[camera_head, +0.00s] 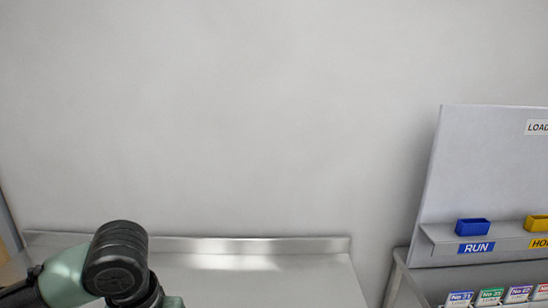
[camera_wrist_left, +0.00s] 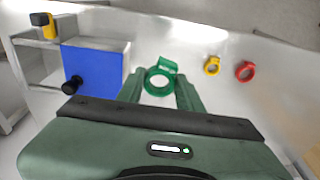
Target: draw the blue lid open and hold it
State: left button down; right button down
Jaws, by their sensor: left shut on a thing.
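A flat blue panel (camera_wrist_left: 98,68), which I take for the blue lid, is at the left in the left wrist view. A black knob (camera_wrist_left: 72,84) sticks out near its lower left corner. My left gripper (camera_wrist_left: 160,88) is to the right of the panel and apart from it and the knob. Its fingers are shut on a green ring (camera_wrist_left: 168,67) with a tab at its top. In the head view only my left arm shows at lower left; its fingers are out of the picture. My right gripper is in neither view.
A yellow ring (camera_wrist_left: 212,66) and a red ring (camera_wrist_left: 245,71) lie to the right on the metal surface. A yellow and black piece (camera_wrist_left: 43,24) is beyond the panel. In the head view, a board carries a blue bin (camera_head: 472,227) marked RUN and a yellow bin (camera_head: 537,224).

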pick_arm(q)
jog(key=w+d, duration=1)
jog(key=d, duration=0.1)
jog(key=shift+d+r, duration=0.2)
jog(key=shift+r, duration=0.1)
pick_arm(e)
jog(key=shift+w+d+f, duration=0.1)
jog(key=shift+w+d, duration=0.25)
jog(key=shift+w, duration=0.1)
